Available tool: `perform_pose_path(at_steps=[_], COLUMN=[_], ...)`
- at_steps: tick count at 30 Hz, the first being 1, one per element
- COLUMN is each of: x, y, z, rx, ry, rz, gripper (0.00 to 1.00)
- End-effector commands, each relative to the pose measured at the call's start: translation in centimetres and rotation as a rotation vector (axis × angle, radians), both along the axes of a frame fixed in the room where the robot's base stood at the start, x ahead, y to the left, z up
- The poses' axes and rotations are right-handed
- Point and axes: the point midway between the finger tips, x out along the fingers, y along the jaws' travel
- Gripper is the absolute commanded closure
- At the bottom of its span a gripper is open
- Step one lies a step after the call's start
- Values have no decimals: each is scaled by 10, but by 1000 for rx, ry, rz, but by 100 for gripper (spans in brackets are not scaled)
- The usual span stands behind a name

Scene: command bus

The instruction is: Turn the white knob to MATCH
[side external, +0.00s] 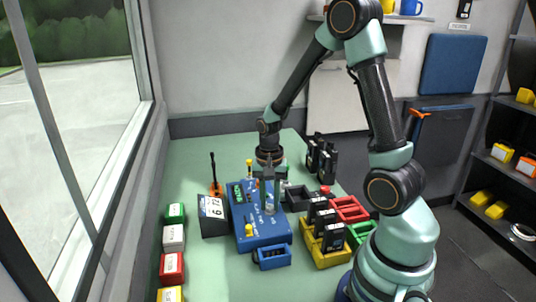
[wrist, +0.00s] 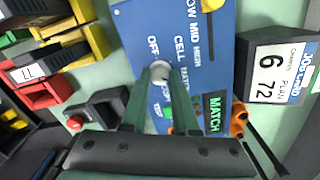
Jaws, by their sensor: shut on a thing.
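The blue panel box (side external: 262,236) stands on the green table, and its labelled face (wrist: 140,22) fills the middle of the wrist view. The white knob (wrist: 159,68) sits on this face, between the tips of my gripper (wrist: 158,74). The fingers are shut on the knob; they hide its sides, and I cannot tell where it points. OFF, CELL, LOW, MID and HIGH are readable around it; other words are partly covered. The word MATCH (wrist: 214,113) shows in green on a dark strip. In the side view my gripper (side external: 269,200) reaches down onto the box.
A card box (side external: 213,215) with printed numbers stands left of the panel. An orange-handled screwdriver (wrist: 238,118) is close beside it. A yellow tray (side external: 325,250) with black blocks and a red tray (side external: 350,208) stand to the right. Coloured boxes (side external: 173,237) line the left edge.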

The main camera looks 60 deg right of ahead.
Motion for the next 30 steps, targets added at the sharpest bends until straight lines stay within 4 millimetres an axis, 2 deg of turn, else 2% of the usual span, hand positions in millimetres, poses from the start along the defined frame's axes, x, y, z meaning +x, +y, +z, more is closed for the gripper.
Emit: perform_pose_path(at_steps=[16,17,18,19,30], x=[1,1,1,1,1], y=[2,2,2,2,0], z=[0,0,0,0,2], rx=[0,0,0,0,-1], ry=[0,0,0,0,-1], rz=[-21,-21,-20,-21,-25], gripper=[100,68,53,42,42])
